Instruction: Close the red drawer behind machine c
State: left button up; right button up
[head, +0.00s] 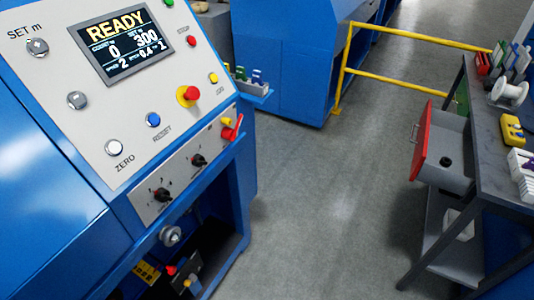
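The red drawer (422,141) belongs to the dark workbench (478,125) at the right. It is pulled out to the left, and its grey inside shows with a small dark object (445,162) in it. A small handle shows on its red front. A blue machine (75,200) with a grey control panel fills the left; its display reads READY. I cannot tell from a label whether it is machine c. Neither of my grippers shows in the head view.
A yellow rail (395,84) crosses the back, by another blue machine (285,60). The grey floor (325,200) between machine and workbench is clear. A white spool (509,94) and a yellow device (512,129) lie on the workbench. A green drawer (462,98) sits beyond the red one.

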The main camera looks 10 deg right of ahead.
aim_at(439, 134)
jog(key=z, duration=1)
